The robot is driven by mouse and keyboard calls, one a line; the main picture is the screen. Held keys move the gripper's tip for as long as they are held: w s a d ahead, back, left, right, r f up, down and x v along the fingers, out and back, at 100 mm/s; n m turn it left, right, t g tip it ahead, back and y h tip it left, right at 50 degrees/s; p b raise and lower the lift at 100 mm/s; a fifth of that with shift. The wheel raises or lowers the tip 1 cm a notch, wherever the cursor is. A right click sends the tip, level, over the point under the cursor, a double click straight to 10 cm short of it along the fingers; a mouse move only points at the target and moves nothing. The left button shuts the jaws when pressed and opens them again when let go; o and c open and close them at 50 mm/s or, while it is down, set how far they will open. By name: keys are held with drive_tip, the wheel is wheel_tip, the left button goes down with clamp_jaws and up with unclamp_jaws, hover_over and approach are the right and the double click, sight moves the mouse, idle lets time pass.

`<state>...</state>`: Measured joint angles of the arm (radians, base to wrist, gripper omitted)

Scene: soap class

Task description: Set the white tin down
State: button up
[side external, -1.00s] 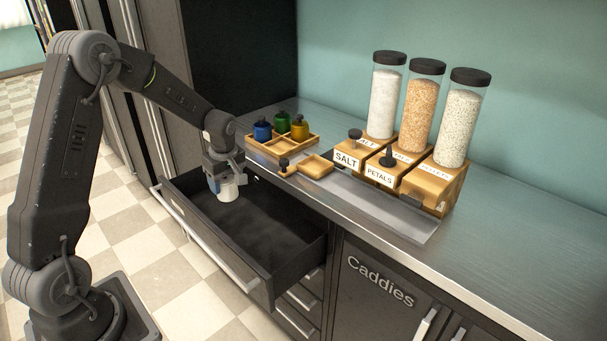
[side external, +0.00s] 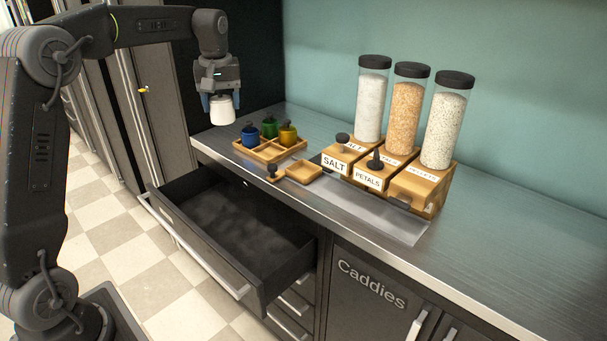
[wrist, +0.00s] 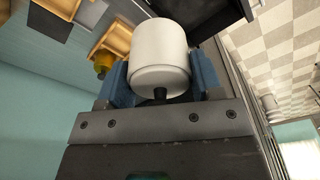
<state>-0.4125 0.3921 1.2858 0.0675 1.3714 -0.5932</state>
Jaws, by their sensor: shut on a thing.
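The white tin (side external: 222,110) hangs in my gripper (side external: 221,98), up in the air near the left end of the counter. My gripper is shut on it, with a blue finger on each side. In the wrist view the white tin (wrist: 160,50) fills the upper middle, between the two blue fingers (wrist: 160,82). A small dark knob shows on its near end. It touches nothing but my gripper.
A wooden tray (side external: 262,155) with blue, green and yellow pots stands on the counter (side external: 490,220). A small wooden scoop tray (side external: 303,172) lies beside it. Three tall dispensers, SALT and PETALS among their labels, stand further right. The open drawer (side external: 262,262) below looks empty.

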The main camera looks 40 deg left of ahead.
drive_tip(key=w+d+m+t+h, duration=0.1)
drive_tip(key=w+d+m, duration=0.2)
drive_tip(key=w+m, duration=0.65)
drive_tip(key=m, duration=0.2)
hover_over(305, 173)
drive_tip(key=f, duration=1.2)
drive_tip(key=shift+s+f, duration=0.2)
drive_tip(key=shift+s, duration=0.05)
drive_tip(key=shift+f, duration=2)
drive_tip(key=shift+f, duration=0.15)
drive_tip(key=o, duration=1)
drive_tip(key=shift+o, duration=0.2)
wheel_tip(305, 173, up, 12)
drive_tip(key=s, duration=0.1)
drive_tip(key=shift+s, duration=0.4)
